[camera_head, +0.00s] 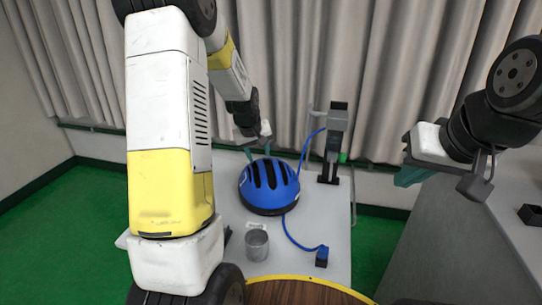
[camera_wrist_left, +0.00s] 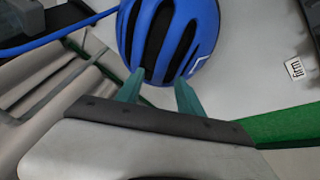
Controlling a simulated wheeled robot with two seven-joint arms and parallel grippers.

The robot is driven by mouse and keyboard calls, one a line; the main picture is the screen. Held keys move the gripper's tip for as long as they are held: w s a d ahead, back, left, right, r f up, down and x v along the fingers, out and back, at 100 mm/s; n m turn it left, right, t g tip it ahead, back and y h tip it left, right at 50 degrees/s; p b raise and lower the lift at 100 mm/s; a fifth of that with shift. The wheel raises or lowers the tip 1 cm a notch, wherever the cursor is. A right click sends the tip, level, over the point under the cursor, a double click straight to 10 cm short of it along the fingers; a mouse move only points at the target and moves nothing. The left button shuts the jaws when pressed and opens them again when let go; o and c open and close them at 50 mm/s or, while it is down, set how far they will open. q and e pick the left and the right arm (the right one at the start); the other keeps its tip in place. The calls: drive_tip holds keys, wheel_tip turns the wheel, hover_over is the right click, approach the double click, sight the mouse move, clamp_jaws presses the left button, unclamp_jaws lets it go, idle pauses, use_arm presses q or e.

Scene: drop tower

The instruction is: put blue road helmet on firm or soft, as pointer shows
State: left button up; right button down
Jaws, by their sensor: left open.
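The blue road helmet (camera_head: 268,186), with black vents, sits on the grey table (camera_head: 335,225). My left gripper (camera_head: 256,150) is at the helmet's far edge, open. In the left wrist view, its two teal fingertips (camera_wrist_left: 161,90) are apart and overlap the near edge of the helmet (camera_wrist_left: 172,35); I cannot tell whether they touch it. A small white label (camera_wrist_left: 294,68) lies on the table beside the helmet and seems to read "firm". I cannot make out a pointer or a "soft" label. My right gripper (camera_head: 405,177) is off to the right, away from the helmet.
A metal cup (camera_head: 257,244) stands in front of the helmet. Another blue cable runs to a small box (camera_head: 321,257). A wooden round surface with yellow rim (camera_head: 300,293) is nearest. A grey counter (camera_head: 450,235) stands right.

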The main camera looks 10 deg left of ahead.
use_arm(q)
drive_tip(key=s+d+f+v, duration=0.1)
drive_tip(key=d+v, duration=0.1)
drive_tip(key=v, duration=0.8)
drive_tip(key=s+d+r+m, duration=0.1)
drive_tip(key=s+r+m, duration=0.1)
drive_tip(key=s, duration=0.6)
drive_tip(key=s+d+r+m+h, duration=0.1)
drive_tip(key=s+r, duration=0.3)
drive_tip(key=s, duration=0.5)
drive_tip(key=s+d+r+m+t, duration=0.1)
drive_tip(key=s+d+r+m, duration=0.2)
drive_tip(key=s, duration=0.5)
drive_tip(key=shift+s+d+r+h, duration=0.25)
drive_tip(key=shift+r+h, duration=0.15)
